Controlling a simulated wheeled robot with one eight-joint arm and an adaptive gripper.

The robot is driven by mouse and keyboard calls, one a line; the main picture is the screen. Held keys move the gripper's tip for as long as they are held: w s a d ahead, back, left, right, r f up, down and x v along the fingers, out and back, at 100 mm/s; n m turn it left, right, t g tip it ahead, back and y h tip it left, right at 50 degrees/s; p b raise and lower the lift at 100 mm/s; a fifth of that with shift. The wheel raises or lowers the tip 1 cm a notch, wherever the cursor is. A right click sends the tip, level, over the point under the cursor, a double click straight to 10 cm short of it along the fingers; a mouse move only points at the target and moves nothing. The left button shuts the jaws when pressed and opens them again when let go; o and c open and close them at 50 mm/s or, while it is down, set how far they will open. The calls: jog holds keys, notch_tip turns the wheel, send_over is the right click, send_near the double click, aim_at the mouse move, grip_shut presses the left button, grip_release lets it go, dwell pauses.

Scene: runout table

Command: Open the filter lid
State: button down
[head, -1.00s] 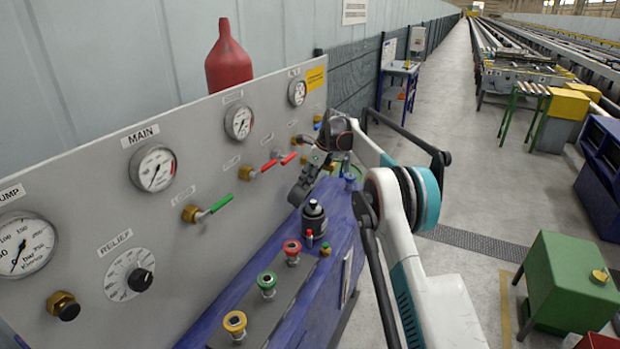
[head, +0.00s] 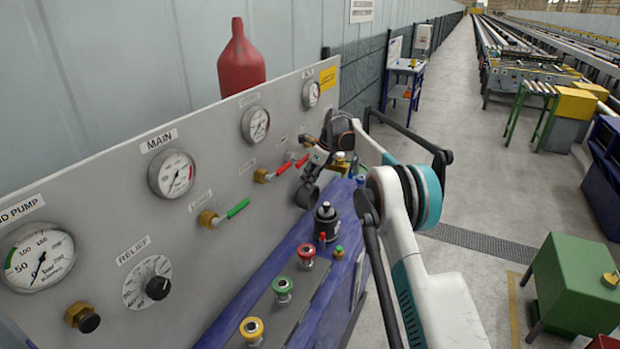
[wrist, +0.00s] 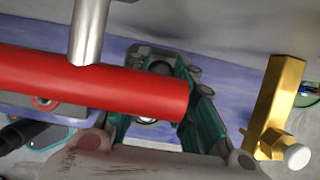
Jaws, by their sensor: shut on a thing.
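In the head view my gripper (head: 309,188) is beside the panel, past the black canister, pointing down. A dark grey rounded piece (head: 305,197) shows at its tips, apparently the filter lid; its outline is unclear. In the wrist view my gripper (wrist: 160,75) has its teal finger links close around something dark. A red lever (wrist: 100,82) crosses in front of the fingers and hides most of what is between them. I cannot tell whether the lever touches the fingers.
The grey panel (head: 100,190) carries gauges, a green-handled valve (head: 228,212) and red-handled valves. A black canister (head: 327,222) and coloured buttons stand on the blue bench near my arm. A brass fitting (wrist: 277,105) is right of the fingers.

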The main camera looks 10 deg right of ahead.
jog(key=shift+r, duration=0.1)
jog(key=c, duration=1.3)
grip_release()
jog(key=shift+c, duration=0.2)
jog(key=v, duration=1.2)
jog(key=shift+c, duration=0.3)
